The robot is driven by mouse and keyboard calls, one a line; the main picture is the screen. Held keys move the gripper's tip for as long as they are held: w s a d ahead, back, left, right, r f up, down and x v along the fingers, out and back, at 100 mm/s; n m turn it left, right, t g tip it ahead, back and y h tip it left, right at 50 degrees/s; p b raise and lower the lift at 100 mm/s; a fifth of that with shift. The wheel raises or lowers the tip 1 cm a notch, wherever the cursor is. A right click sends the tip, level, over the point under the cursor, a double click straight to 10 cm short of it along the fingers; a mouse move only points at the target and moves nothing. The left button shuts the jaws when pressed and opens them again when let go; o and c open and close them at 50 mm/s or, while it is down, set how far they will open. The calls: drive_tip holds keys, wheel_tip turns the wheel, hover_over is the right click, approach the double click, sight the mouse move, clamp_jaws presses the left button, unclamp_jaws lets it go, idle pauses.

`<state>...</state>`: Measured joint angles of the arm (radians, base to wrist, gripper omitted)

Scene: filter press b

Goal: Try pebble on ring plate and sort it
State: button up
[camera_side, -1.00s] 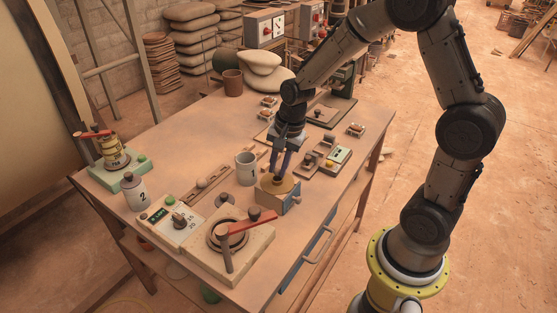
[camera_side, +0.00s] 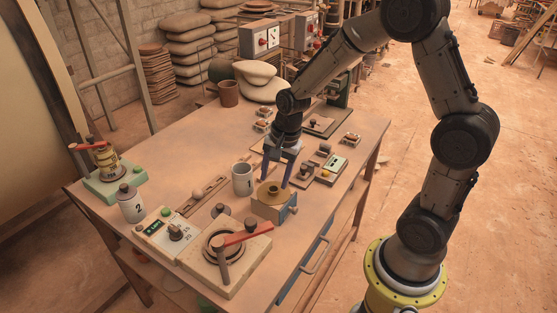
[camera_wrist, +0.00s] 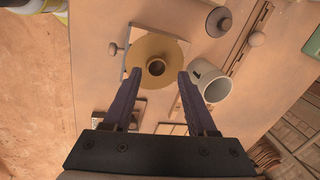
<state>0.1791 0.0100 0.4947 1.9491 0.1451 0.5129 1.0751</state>
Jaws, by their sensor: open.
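A brass ring plate (camera_side: 266,198) with a raised collar in its middle sits on a small blue box (camera_side: 281,214) near the table's front edge. In the wrist view the ring plate (camera_wrist: 178,57) lies just beyond my fingertips. My gripper (camera_side: 275,184) is open, its fingers spread above and either side of the collar; it also shows in the wrist view (camera_wrist: 160,77). The collar's middle looks brown; I cannot tell whether a pebble lies in it. Cup 1 (camera_side: 242,181) stands left of the plate, and jar 2 (camera_side: 131,204) stands further left.
A wooden rail (camera_side: 208,188) with a small round piece lies left of cup 1. A red-handled press (camera_side: 225,262) and a dial box (camera_side: 170,234) stand at the front. A green-based device (camera_side: 112,180) is at far left. Small switch boxes (camera_side: 325,168) stand right of my gripper.

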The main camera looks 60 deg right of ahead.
wheel_tip(320, 180, up, 13)
drive_tip(key=s, duration=0.2)
drive_tip(key=shift+s+d, duration=0.25)
idle(0.6)
drive_tip(key=s+a+r+n+t, duration=0.2)
drive_tip(key=s+a+r+n, duration=0.15)
drive_tip(key=s+r, duration=0.25)
drive_tip(key=s+a+f+n+t, duration=0.1)
drive_tip(key=s+a+f+n, duration=0.1)
drive_tip(key=s+n, duration=0.9)
drive_tip(key=shift+f+n, duration=0.45)
drive_tip(key=shift+n, duration=0.2)
